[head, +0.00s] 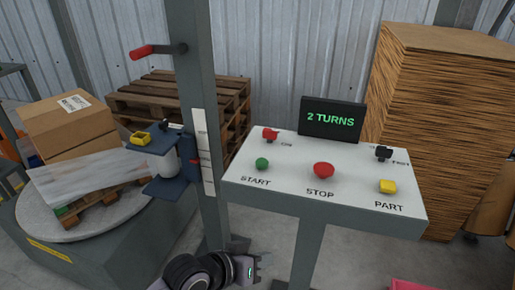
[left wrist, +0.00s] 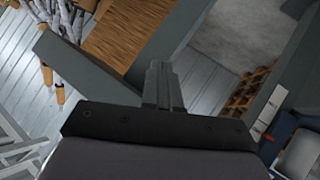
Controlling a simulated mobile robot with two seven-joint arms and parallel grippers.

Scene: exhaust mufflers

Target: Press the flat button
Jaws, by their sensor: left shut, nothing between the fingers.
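A sloped white control panel (head: 290,175) stands right of centre in the head view. I cannot tell for sure which one is the flat button. A red switch (head: 270,134) and a black switch (head: 383,153) sit along its back. My left gripper (head: 264,262) is low in front of the panel, below its front edge, and touches no button. Its fingers (left wrist: 161,85) are together and empty in the left wrist view. My right gripper is not seen.
A display (head: 332,119) reading "2 TURNS" stands behind the panel. A grey post (head: 192,70) with a red-handled lever (head: 141,52) rises left of it. A turntable (head: 75,228) with boxes is at left, stacked cardboard (head: 450,120) at right. Space above the buttons is clear.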

